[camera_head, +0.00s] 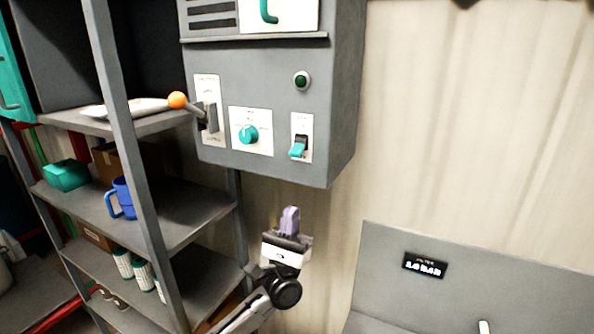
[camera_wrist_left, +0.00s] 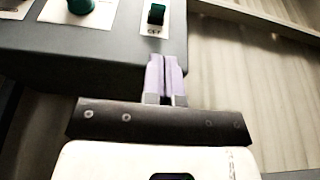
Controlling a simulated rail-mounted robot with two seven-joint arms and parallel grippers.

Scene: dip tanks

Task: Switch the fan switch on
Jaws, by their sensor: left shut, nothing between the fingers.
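A teal rocker switch (camera_head: 298,147) on a white plate sits low on the right of the grey control box's front. I take it as the fan switch; its plate text is too small to read in the head view. It also shows in the left wrist view (camera_wrist_left: 156,14), with what looks like "OFF" printed beneath. My left gripper (camera_head: 290,216) is below the box and below the switch, apart from both. Its lilac fingers (camera_wrist_left: 165,75) are shut together with nothing between them. My right gripper is not in view.
The grey control box (camera_head: 335,110) also carries a teal knob (camera_head: 248,134), an orange-balled lever (camera_head: 177,100) and a dark green lamp (camera_head: 301,80). A shelf rack (camera_head: 200,225) with a blue mug (camera_head: 122,198) stands left. A grey panel with a display (camera_head: 425,265) is lower right.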

